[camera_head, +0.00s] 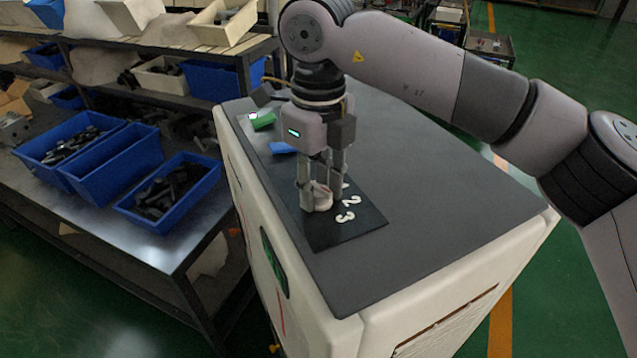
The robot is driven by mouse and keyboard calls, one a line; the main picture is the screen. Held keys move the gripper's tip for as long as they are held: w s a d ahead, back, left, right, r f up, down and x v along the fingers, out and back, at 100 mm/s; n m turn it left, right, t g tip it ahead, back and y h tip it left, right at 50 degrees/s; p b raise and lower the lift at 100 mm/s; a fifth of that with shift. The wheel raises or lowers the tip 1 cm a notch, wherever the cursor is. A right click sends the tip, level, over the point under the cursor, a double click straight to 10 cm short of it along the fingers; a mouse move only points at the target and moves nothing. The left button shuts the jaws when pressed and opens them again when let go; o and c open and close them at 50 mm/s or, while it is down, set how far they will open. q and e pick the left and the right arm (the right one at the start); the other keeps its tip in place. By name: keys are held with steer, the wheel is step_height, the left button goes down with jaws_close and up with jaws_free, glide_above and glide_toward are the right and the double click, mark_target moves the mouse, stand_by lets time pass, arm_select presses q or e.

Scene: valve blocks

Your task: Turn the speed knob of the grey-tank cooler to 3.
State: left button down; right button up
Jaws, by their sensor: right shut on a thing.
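The cooler (420,215) is a white cabinet with a dark grey top, in the middle of the head view. A black dial plate (350,236) lies on its top, with white numbers; a 2 and a 3 (345,217) can be read, and another mark above them is partly hidden. The pale round speed knob (317,197) stands at the plate's left part. My right gripper (321,196) points down and is shut on the knob, a finger on each side. The fingers cover part of the knob, and I cannot tell its setting. My left gripper is not in view.
A green block (263,121) and a blue piece (283,148) are on the cooler top behind the gripper. A metal workbench (190,228) with blue bins (170,193) of dark parts stands close at the left. The cooler top right of the plate is clear.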

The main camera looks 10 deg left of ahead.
steer(key=c, duration=0.4)
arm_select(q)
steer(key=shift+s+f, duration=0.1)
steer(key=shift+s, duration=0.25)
arm_select(e)
steer(key=shift+c, duration=0.2)
